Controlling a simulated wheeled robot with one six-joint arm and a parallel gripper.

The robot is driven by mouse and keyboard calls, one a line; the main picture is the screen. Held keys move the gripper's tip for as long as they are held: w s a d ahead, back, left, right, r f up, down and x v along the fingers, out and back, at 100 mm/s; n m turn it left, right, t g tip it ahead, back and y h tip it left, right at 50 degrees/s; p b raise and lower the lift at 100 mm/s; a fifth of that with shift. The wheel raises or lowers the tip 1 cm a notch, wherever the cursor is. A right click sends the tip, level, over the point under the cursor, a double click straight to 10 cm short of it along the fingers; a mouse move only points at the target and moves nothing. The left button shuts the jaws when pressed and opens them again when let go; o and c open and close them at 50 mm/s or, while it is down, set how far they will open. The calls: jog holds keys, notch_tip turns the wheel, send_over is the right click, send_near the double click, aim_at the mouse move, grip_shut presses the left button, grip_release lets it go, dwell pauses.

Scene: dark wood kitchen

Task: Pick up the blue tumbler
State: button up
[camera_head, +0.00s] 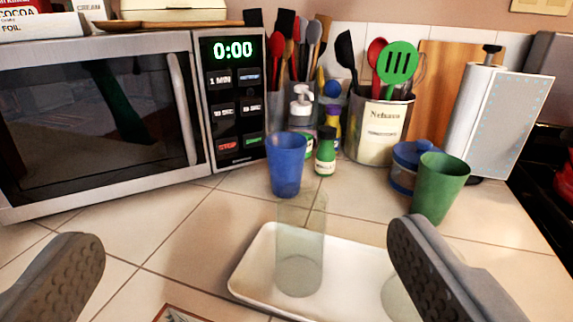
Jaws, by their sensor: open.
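The blue tumbler (286,166) stands upright on the tiled counter, in front of the right end of the microwave. My gripper (245,265) is open and empty, with one grey finger at the lower left and the other at the lower right. The tumbler is ahead of the fingers and apart from them, seen between them. A clear glass (300,245) stands in front of the tumbler and slightly overlaps the view of its base.
The clear glass stands on a white tray (250,285). A green tumbler (440,188) and a blue-lidded jar (403,165) are to the right. Small bottles (325,152) and a utensil crock (378,128) stand behind. The microwave (100,115) fills the left.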

jog(key=shift+c, duration=0.3)
jog(key=n+g+y, duration=0.2)
jog(key=n+g, duration=0.2)
jog(key=g, duration=0.9)
send_over(287, 154)
jog(key=s+d, duration=0.2)
jog(key=d, duration=0.1)
jog(key=x, duration=1.6)
jog(key=shift+s+f, duration=0.15)
jog(key=shift+f, duration=0.15)
jog(key=c, duration=1.1)
jog(key=shift+o, duration=0.2)
jog(key=shift+s+r, duration=0.1)
